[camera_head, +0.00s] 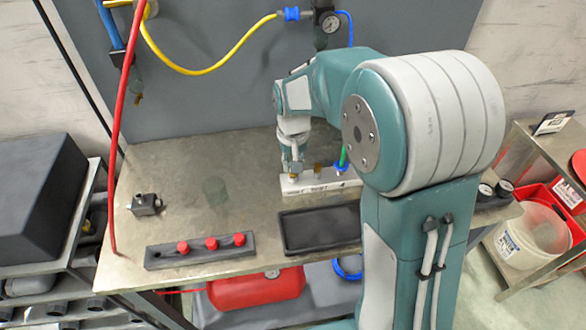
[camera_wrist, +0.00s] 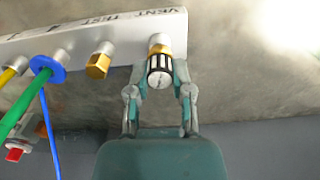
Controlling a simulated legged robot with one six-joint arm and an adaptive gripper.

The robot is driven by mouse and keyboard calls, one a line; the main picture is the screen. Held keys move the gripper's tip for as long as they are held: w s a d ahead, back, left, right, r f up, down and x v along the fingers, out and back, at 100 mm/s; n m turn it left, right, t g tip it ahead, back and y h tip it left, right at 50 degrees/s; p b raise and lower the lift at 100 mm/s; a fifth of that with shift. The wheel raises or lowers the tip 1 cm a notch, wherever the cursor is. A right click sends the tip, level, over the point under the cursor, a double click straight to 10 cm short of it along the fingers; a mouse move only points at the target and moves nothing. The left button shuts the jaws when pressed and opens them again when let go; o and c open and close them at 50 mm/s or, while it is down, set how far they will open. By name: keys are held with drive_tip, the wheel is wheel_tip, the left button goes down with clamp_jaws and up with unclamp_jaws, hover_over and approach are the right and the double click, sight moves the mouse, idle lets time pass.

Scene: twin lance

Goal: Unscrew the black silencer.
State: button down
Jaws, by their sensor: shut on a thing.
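The black silencer (camera_wrist: 159,79), a ribbed black cap with pale stripes and a grey end face, sits on a brass fitting (camera_wrist: 159,47) of the white manifold block (camera_wrist: 70,35) under the "VENT" label. My gripper (camera_wrist: 160,70) is shut on the silencer, one finger on each side. In the head view my gripper (camera_head: 292,168) points down at the left end of the manifold block (camera_head: 325,184), and the silencer is mostly hidden there.
Next to it on the block stand a bare brass fitting (camera_wrist: 99,64) and a green hose with a blue collar (camera_wrist: 48,68). A black tray (camera_head: 305,231), a rack with red caps (camera_head: 200,249) and a small dark block (camera_head: 145,204) lie on the bench.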

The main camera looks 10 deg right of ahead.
drive_tip(key=n, duration=0.4)
drive_tip(key=shift+n, duration=0.3)
drive_tip(key=n, duration=0.4)
drive_tip(key=shift+s+a, duration=0.1)
drive_tip(key=n, duration=0.9)
drive_tip(key=shift+n, duration=0.3)
drive_tip(key=c, duration=0.7)
unclamp_jaws()
drive_tip(key=shift+a, duration=0.1)
drive_tip(key=shift+o, duration=0.2)
